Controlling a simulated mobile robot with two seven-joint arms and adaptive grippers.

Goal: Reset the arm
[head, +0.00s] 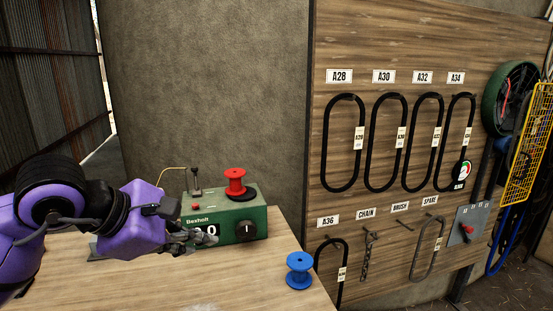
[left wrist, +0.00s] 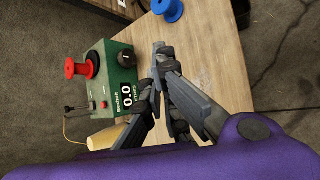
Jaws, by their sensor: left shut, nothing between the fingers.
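My left arm comes in from the left in the head view, and its gripper (head: 196,238) is shut and empty in front of the green Bexholt box. In the left wrist view the gripper (left wrist: 158,95) shows with its fingers over the wooden table, beside the box. My right gripper is in neither view.
The green box (head: 261,222) carries a red spool (head: 235,183) and a black knob. Its display reads 0.0 in the wrist view. A blue spool (head: 299,270) stands near the right edge of the table (head: 150,290). A wooden board (head: 440,60) with hanging black belts is behind.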

